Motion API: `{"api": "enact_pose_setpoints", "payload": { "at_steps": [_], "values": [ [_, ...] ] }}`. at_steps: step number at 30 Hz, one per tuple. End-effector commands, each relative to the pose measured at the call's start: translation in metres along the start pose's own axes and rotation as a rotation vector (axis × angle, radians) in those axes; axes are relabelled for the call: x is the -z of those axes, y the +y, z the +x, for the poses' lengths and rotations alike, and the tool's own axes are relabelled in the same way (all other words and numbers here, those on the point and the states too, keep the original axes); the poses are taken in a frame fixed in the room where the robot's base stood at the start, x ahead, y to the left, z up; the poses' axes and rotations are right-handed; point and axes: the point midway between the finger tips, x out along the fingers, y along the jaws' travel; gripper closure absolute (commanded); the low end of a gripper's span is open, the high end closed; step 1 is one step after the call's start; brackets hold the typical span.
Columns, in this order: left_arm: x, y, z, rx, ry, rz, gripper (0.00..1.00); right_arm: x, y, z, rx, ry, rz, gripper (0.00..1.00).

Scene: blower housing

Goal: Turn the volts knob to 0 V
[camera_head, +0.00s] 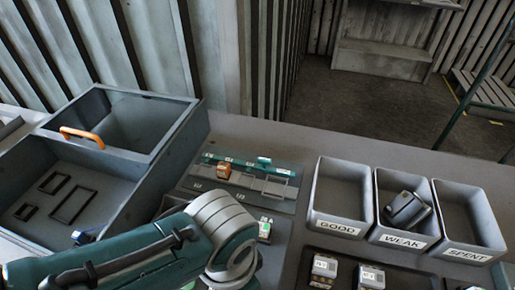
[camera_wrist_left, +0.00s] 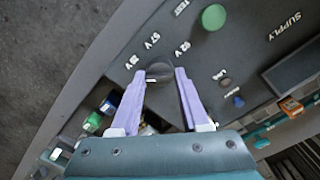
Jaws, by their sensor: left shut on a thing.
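The volts knob (camera_wrist_left: 158,72) is a dark round knob on the grey supply panel (camera_wrist_left: 250,38) in the left wrist view. Voltage labels stand around it, too blurred to read surely. My left gripper (camera_wrist_left: 164,74) has its two lilac fingers on either side of the knob, shut on it. Which way the knob points cannot be told. In the head view my left arm comes in from the lower left; its gripper and the knob are hidden there or out of frame. My right gripper is in neither view.
The panel also has a green button (camera_wrist_left: 213,17), a blue knob (camera_wrist_left: 238,101) and a dark display (camera_wrist_left: 300,68). Bins marked GOOD (camera_head: 338,229), WEAK (camera_head: 402,240) and SPENT (camera_head: 467,254) stand right; WEAK holds a dark block. An orange block (camera_head: 223,170) sits in a rack.

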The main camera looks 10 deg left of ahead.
Motion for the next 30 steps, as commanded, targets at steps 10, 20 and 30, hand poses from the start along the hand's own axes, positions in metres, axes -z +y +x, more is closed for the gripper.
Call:
{"api": "enact_pose_setpoints", "payload": {
  "at_steps": [10,20,30],
  "values": [
    [0.0001,0.0014,-0.0014,-0.003,-0.002,-0.324,1.0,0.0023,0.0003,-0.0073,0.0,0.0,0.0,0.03],
    [0.0002,0.001,-0.001,-0.002,-0.002,-0.568,1.0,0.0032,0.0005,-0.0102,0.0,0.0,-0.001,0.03],
    [0.0004,0.0011,-0.0009,-0.003,-0.002,-0.689,1.0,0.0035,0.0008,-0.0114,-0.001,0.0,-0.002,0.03]
  ]
}}
